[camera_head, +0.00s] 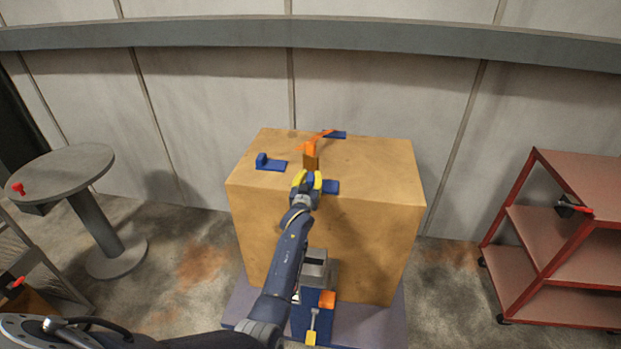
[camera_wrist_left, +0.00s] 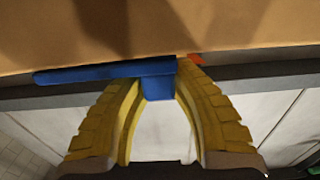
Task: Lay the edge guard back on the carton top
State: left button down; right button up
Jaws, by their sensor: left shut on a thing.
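My left gripper (camera_head: 309,180) is at the front edge of the carton top, its yellow fingers shut on a blue edge guard (camera_head: 331,187). In the left wrist view the guard's short block (camera_wrist_left: 158,88) sits between the fingertips, and its long flat plate (camera_wrist_left: 100,72) reaches left along the carton's edge. I cannot tell whether the plate touches the carton. The brown carton (camera_head: 330,240) stands upright. Two similar blue pieces lie on its top, one at the left (camera_head: 271,163) and one at the back (camera_head: 335,135). My right gripper is not in view.
An orange tool-like thing (camera_head: 317,142) with a brown block is on the carton top, just beyond my gripper. A round grey table (camera_head: 60,168) stands left and a red shelf cart (camera_head: 560,230) right. A grey-and-blue device (camera_head: 316,270) stands before the carton.

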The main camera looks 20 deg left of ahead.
pick_arm(q)
jog(key=c, duration=1.2)
grip_release()
jog(key=shift+f, duration=0.1)
jog(key=shift+f, duration=0.1)
jog(key=v, duration=1.6)
jog(key=shift+s, duration=0.3)
jog(key=shift+o, duration=0.8)
jog(key=shift+s+d, duration=0.1)
jog(key=shift+s, duration=0.35)
